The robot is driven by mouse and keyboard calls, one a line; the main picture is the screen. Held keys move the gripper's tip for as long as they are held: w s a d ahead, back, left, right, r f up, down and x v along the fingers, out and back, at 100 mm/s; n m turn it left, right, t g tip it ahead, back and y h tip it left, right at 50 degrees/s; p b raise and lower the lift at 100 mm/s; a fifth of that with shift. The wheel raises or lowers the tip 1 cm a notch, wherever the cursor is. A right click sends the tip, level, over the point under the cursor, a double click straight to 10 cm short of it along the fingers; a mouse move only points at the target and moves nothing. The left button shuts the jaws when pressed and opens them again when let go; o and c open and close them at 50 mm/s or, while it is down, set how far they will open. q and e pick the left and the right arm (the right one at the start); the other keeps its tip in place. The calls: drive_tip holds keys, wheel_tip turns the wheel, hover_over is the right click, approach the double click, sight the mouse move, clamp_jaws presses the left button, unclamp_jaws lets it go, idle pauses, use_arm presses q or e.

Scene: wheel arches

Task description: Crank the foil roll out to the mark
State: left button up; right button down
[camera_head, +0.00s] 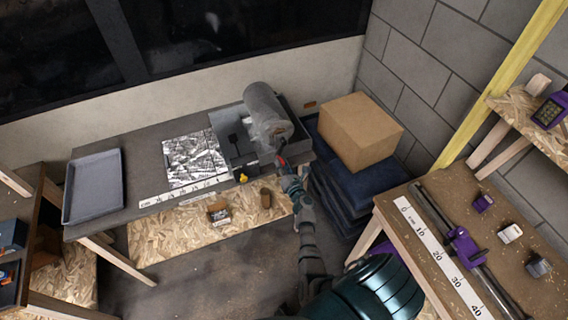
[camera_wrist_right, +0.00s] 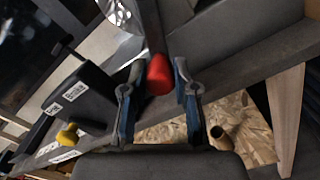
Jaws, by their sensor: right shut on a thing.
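The grey foil roll (camera_head: 268,112) sits in a dark dispenser (camera_head: 291,137) at the right end of the bench. A crinkled silver foil sheet (camera_head: 195,158) lies flat to its left, above a white scale strip (camera_head: 180,192) on the bench's front edge. I cannot make out which graduation is the mark. My right gripper (camera_head: 282,166) is at the dispenser's front, shut on the red crank handle (camera_wrist_right: 158,76), which shows between its two fingers in the right wrist view. A yellow knob (camera_head: 243,178) is left of the handle. My left gripper is out of view.
A grey tray (camera_head: 93,188) is at the bench's left end. A cardboard box (camera_head: 360,133) on dark blue stacked material stands right of the dispenser. A second table (camera_head: 405,187) with a ruler and purple clamp is at right. Small items sit on the lower shelf.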

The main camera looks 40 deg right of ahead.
drive_tip(key=shift+a+f, duration=0.15)
drive_tip(key=shift+a, duration=0.05)
drive_tip(key=c, duration=0.9)
unclamp_jaws()
drive_tip(key=shift+w, duration=0.1)
drive_tip(key=v, duration=1.2)
drive_tip(key=shift+d, duration=0.1)
